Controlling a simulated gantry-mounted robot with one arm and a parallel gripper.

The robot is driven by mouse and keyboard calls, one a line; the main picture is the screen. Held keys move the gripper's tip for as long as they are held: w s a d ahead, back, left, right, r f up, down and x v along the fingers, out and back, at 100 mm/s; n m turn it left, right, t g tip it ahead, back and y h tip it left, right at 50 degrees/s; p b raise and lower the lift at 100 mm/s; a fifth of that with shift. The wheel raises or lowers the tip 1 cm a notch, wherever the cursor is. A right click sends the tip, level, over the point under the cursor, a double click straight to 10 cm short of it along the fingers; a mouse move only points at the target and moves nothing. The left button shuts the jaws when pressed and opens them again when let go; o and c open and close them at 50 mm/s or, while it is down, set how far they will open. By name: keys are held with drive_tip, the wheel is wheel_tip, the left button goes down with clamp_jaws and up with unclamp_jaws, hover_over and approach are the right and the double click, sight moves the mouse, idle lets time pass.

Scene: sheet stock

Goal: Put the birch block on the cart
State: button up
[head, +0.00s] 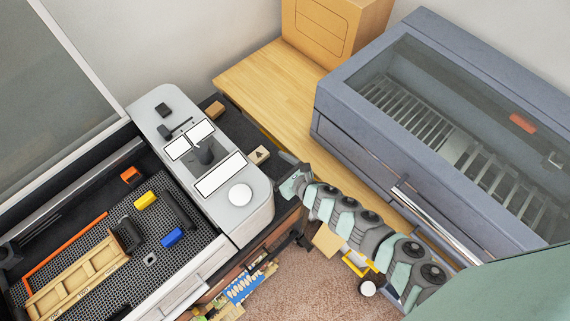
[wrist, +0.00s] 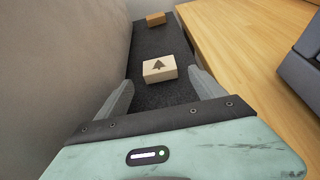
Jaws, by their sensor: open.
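The birch block (head: 259,155), pale with a dark tree mark on top, lies on a narrow black surface (head: 235,122) between the grey machine and the wooden bench. In the wrist view the block (wrist: 159,66) sits between and slightly beyond the fingertips. My gripper (head: 284,166) is open and empty, just to the right of the block in the head view; the wrist view also shows it (wrist: 161,82). I see no clear contact. A yellow frame with a white wheel (head: 368,288), partly hidden by my arm, may be the cart; I cannot tell for certain.
A browner block (head: 216,109) lies farther along the black surface, by the wall. The grey machine (head: 258,211) and the wooden bench (head: 265,85) flank the strip. A large blue-grey glass-topped cabinet (head: 345,107) stands right. Carpet (head: 310,285) shows below.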

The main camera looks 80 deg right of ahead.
drive_tip(key=v, duration=0.5)
drive_tip(key=shift+d, duration=0.1)
drive_tip(key=shift+s+a+r+p, duration=0.25)
drive_tip(key=shift+s+a+p, duration=0.1)
drive_tip(key=shift+s+a, duration=0.05)
